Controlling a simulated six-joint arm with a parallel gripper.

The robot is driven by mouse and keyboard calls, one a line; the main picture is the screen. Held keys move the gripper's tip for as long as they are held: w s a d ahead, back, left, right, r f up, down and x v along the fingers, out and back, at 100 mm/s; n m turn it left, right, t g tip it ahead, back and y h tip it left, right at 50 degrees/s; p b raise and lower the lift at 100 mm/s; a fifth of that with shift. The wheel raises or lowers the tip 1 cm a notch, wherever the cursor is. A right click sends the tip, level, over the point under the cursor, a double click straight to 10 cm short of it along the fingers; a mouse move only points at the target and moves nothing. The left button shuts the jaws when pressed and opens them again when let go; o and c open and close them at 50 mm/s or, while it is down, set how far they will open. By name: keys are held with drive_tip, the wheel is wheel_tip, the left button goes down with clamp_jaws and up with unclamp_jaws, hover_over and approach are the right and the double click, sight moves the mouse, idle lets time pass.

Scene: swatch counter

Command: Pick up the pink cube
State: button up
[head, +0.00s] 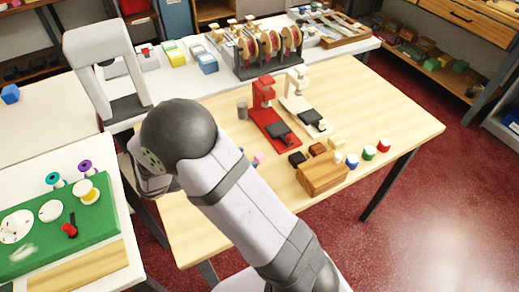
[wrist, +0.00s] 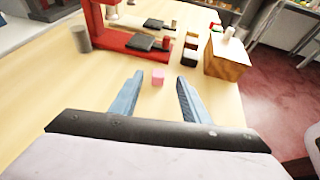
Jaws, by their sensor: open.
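The pink cube (wrist: 158,77) sits on the light wooden table (wrist: 110,75) in the wrist view, in line with the gap between my finger tips. In the head view, a small part of the pink cube (head: 259,158) shows just beyond my arm. My gripper (wrist: 160,80) is open and empty, its two blue-grey fingers on either side of the line to the cube. I cannot tell whether the tips are level with the cube or short of it. In the head view, my arm hides most of the gripper.
A red press (head: 272,118) and a white press (head: 301,103) stand behind the cube. A wooden block (head: 322,178) is to the right, with a black cube (head: 297,158) and brown cubes near it. A grey cylinder (wrist: 81,39) stands at the left. Table around the cube is clear.

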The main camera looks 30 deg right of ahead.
sight(257, 157)
drive_tip(key=shift+s+a+f+n+t, duration=0.1)
drive_tip(key=shift+s+a, duration=0.1)
drive_tip(key=shift+a, duration=0.2)
drive_tip(key=shift+s+a+n+t, duration=0.1)
drive_tip(key=shift+s+a, duration=0.15)
drive_tip(key=shift+a, duration=0.2)
drive_tip(key=shift+s+a+f+n+t, duration=0.1)
drive_tip(key=shift+s+a, duration=0.1)
drive_tip(key=shift+a, duration=0.2)
drive_tip(key=shift+w+p+x, duration=0.1)
drive_tip(key=shift+p+x, duration=0.4)
drive_tip(key=shift+x, duration=1.35)
drive_tip(key=shift+w+p+x, duration=0.15)
drive_tip(key=shift+p+x, duration=0.3)
drive_tip(key=shift+x, duration=1.4)
drive_tip(key=shift+r, duration=0.1)
drive_tip(key=shift+c, duration=0.7)
clamp_jaws()
